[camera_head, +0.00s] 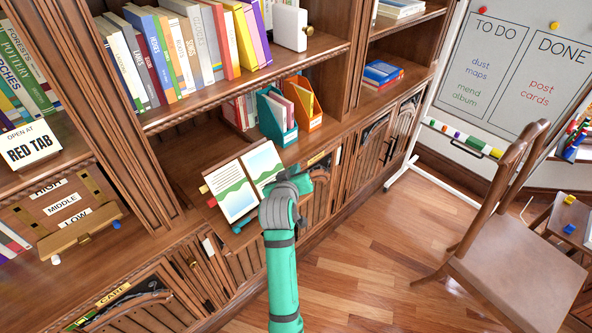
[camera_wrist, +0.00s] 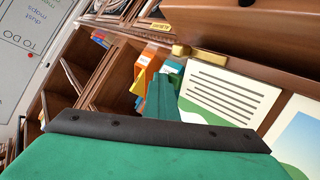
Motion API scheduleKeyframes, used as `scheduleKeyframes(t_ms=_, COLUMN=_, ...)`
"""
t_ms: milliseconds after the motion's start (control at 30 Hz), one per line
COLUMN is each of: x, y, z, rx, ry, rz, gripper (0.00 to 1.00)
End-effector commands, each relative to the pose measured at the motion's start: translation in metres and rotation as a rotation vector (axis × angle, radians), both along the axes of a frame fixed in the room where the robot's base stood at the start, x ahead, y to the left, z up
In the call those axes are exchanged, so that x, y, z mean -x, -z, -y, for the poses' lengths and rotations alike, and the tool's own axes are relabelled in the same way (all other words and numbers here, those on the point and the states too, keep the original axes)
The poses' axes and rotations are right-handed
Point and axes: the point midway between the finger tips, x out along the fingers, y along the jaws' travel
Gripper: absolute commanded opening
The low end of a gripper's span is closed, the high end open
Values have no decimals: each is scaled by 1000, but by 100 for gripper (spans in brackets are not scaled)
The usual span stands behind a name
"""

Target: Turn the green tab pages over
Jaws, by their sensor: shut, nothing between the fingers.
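An open book (camera_head: 238,187) lies on a sloped stand in the head view, its two pages showing blue, white and green landscape pictures. A red tab (camera_head: 203,188) sticks out at its left edge, and a blue piece (camera_head: 237,229) shows below its front edge. I cannot make out a green tab. My gripper (camera_head: 308,179) is shut and empty, just right of the book's right page; my wrist hides the page's lower right part. In the wrist view a page with dark text lines (camera_wrist: 225,92) and a second page (camera_wrist: 300,135) show close by.
A teal file box (camera_head: 279,128) and an orange one (camera_head: 308,115) stand behind the book. Shelves of books are above. A chair (camera_head: 515,260) and a whiteboard (camera_head: 510,70) are at the right, with open floor between.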

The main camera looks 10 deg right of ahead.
Motion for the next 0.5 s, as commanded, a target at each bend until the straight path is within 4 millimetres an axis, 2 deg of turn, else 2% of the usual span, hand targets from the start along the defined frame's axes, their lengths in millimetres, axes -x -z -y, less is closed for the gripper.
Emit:
scheduleKeyframes(t_ms=33, x=1, y=7, z=-16, rx=-6, ry=-25, rz=-14, gripper=0)
scheduleKeyframes(t_ms=167, x=3, y=6, z=-17, rx=-7, ry=-29, rz=-17, gripper=0)
scheduleKeyframes(t_ms=333, x=11, y=-8, z=-8, rx=-7, ry=-29, rz=-12, gripper=0)
scheduleKeyframes(t_ms=500, x=29, y=-30, z=11, rx=-4, ry=-22, rz=-4, gripper=0)
